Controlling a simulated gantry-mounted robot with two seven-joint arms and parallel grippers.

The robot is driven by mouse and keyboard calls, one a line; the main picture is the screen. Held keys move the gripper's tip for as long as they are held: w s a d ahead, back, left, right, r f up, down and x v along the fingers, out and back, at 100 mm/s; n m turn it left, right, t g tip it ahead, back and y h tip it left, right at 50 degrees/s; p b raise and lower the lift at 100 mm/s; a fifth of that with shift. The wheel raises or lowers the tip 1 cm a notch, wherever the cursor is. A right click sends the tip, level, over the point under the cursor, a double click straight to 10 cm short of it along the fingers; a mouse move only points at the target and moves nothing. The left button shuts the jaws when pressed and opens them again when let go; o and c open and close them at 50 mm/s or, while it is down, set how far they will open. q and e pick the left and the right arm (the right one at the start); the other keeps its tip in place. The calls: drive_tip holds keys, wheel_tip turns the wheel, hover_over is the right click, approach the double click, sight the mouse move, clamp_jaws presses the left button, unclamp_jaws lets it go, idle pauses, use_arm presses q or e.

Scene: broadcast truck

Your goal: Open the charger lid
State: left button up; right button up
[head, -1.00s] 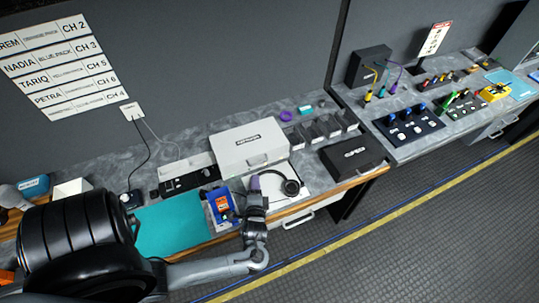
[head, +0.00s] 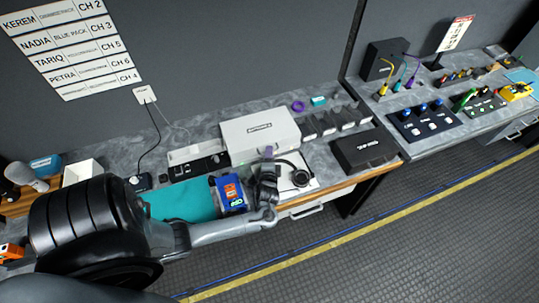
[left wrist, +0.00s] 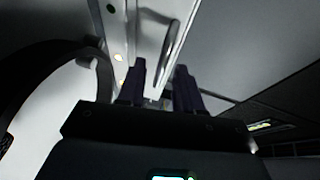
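The charger is a white box (head: 258,130) with a label on its lid, at the back middle of the bench in the head view. Its lid looks shut. My left gripper (head: 268,151) is at the lower front edge of the box. In the left wrist view, the two dark fingers (left wrist: 161,85) stand apart, with a pale metal handle bar (left wrist: 170,42) running down between them. I cannot tell whether the fingers touch the bar. Small lights show on the box front beside it. My right gripper is not in view.
Headphones (head: 296,174) lie on a white sheet just right of my left wrist. A blue device (head: 229,192) is close on its left, by the teal mat (head: 180,201). A black case (head: 365,149) and several dark packs (head: 325,124) sit to the right of the box.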

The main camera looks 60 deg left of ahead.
use_arm(q)
drive_tip(key=shift+w+a+f, duration=0.1)
drive_tip(key=shift+a, duration=0.15)
drive_tip(key=shift+c, duration=0.5)
clamp_jaws()
idle(0.9)
